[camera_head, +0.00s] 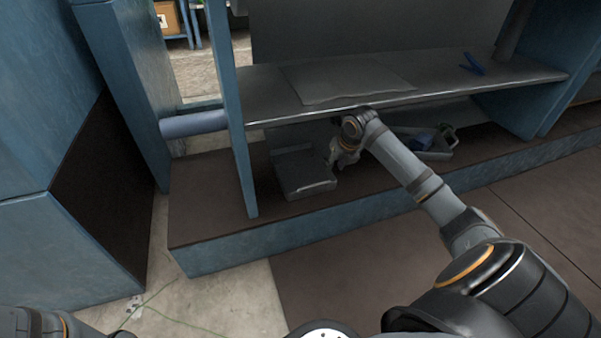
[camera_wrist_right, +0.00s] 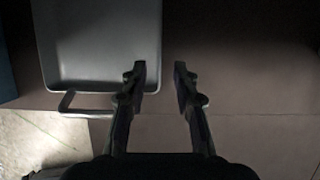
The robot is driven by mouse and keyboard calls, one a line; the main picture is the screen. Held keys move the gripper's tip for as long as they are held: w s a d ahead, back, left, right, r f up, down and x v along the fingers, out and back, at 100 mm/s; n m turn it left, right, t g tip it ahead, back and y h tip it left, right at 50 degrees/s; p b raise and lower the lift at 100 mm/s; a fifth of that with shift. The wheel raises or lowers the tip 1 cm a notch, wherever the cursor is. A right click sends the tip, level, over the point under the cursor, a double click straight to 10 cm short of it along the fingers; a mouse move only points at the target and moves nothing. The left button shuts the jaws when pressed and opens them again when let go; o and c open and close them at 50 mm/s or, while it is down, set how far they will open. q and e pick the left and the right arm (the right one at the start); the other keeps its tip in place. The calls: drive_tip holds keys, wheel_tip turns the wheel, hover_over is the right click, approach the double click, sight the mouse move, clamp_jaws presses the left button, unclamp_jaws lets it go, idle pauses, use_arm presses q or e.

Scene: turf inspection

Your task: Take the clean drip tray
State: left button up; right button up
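An empty grey drip tray (camera_head: 305,178) sits on the brown lower deck, under the metal shelf, at the left. In the right wrist view the tray (camera_wrist_right: 95,45) looks bare inside, with a loop handle (camera_wrist_right: 85,105) at its near side. My right gripper (camera_head: 342,158) is beside the tray's right side. In the right wrist view the gripper (camera_wrist_right: 159,82) is open and empty. Its left finger overlaps the tray's right edge and its right finger is outside it; contact cannot be told. My left gripper is not in view.
A second tray (camera_head: 438,155) with a blue object (camera_head: 422,139) in it stands to the right under the shelf. The metal shelf (camera_head: 450,82) is low above my right wrist. A blue upright (camera_head: 240,140) stands left of the empty tray.

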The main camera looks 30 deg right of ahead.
drive_tip(key=b+x, duration=0.3)
drive_tip(key=x, duration=0.2)
drive_tip(key=shift+s+a+b, duration=0.15)
drive_tip(key=shift+b, duration=0.2)
drive_tip(key=shift+f, duration=0.15)
drive_tip(key=shift+r, duration=0.2)
clamp_jaws()
